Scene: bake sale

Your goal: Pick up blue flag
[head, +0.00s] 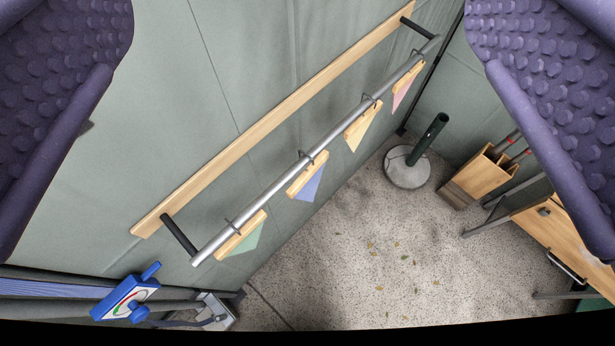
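The blue flag (310,187) hangs by a wire hook from a grey metal rail (275,189). Its top is a pale wooden bar, with a blue triangle of cloth below. It is second from the lower left end, between a green flag (244,239) and a yellow flag (362,127). A pink flag (403,90) hangs near the far end. My gripper (300,60) shows as two purple studded fingers at the left and right picture edges. The fingers are wide apart with nothing between them. The flags are beyond the fingers, not touched.
A wooden board (280,115) on the grey-green fabric wall carries the rail on black brackets. A green post on a round base (407,168), a wooden box (480,175) and a wooden table (570,235) stand at right. A blue device (128,298) is at lower left. Leaf-strewn floor is open.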

